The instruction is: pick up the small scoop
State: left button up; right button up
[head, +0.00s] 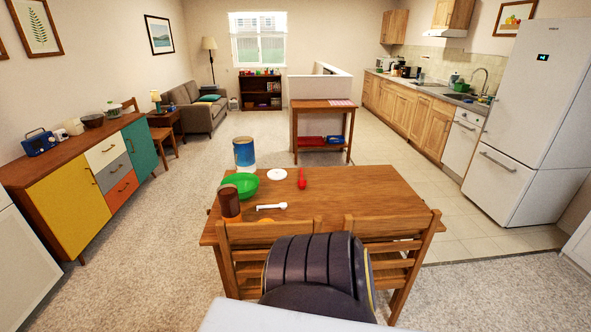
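A small white scoop (271,206) with a handle lies on the wooden dining table (345,190), left of its middle and towards the near side. A red utensil (302,179), a spoon or scoop, lies farther back on the table. I cannot tell for sure which of the two is the small scoop. Neither of my grippers is in the head view.
A green bowl (242,185), brown jar (230,205), blue canister (244,154) and white lid or plate (277,174) crowd the table's left part. Its right half is clear. Two wooden chairs (388,230) stand at the near edge. A sideboard (85,165) stands left.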

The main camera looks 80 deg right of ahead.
aim_at(272, 208)
jog(key=z, duration=2.4)
